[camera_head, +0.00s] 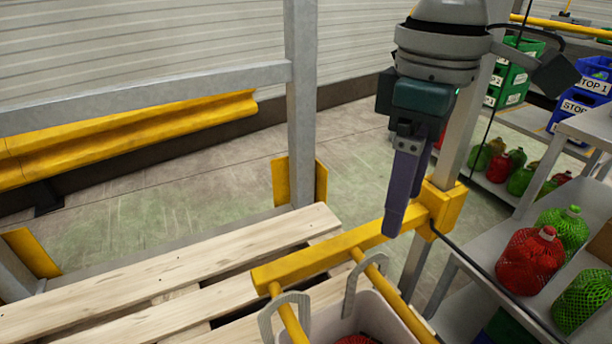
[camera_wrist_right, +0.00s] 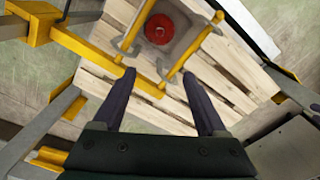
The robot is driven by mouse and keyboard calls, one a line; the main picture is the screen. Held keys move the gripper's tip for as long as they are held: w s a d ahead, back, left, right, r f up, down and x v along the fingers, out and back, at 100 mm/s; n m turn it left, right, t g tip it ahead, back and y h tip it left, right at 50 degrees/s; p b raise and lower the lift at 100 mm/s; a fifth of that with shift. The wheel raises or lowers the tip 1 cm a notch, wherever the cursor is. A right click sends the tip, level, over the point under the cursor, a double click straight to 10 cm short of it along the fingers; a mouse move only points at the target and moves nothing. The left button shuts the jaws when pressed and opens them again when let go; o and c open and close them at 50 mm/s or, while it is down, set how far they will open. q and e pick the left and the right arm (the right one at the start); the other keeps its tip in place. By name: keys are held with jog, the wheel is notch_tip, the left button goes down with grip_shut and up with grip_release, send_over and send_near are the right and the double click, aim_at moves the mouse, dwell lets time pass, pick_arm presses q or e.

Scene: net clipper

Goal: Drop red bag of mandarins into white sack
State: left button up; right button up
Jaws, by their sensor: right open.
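The white sack (camera_head: 388,318) hangs by its grey handles from two yellow prongs at the bottom of the head view; it also shows in the right wrist view (camera_wrist_right: 188,38). A red bag of mandarins (camera_wrist_right: 159,29) lies inside the sack; only a sliver of it shows in the head view (camera_head: 354,340). My right gripper (camera_head: 393,228) points down above the yellow bar, close to the sack. In the right wrist view its fingers (camera_wrist_right: 159,74) are apart with nothing between them. My left gripper is not in view.
A yellow bar (camera_head: 330,252) carries the prongs above a wooden pallet (camera_head: 170,280). On the right, a shelf holds another red bag (camera_head: 525,262) and green bags (camera_head: 583,300). Grey posts (camera_head: 302,110) stand near the pallet. Green and blue crates (camera_head: 580,105) are at the back right.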

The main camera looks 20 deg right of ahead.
notch_tip(320, 180, up, 5)
jog(key=shift+r, duration=0.15)
dwell(0.3)
jog(key=s+a+f+t+y+p, duration=0.1)
jog(key=s+a+t+y+p, duration=0.1)
jog(key=s+a+p, duration=0.35)
jog(key=s+a+t+y+p, duration=0.1)
jog(key=s+a+y+p, duration=0.15)
jog(key=a, duration=0.65)
jog(key=s+d+m+h+p, duration=0.3)
jog(key=s+d+m+h, duration=0.15)
jog(key=s+d, duration=0.5)
notch_tip(320, 180, up, 38)
jog(key=w+d+p, duration=0.1)
jog(key=p, duration=3.6)
jog(key=shift+w+d+t+p, duration=0.2)
jog(key=shift+d+t+p, duration=0.1)
jog(key=shift+d+p, duration=0.1)
jog(key=shift+f+m, duration=0.15)
jog(key=shift+m, duration=0.1)
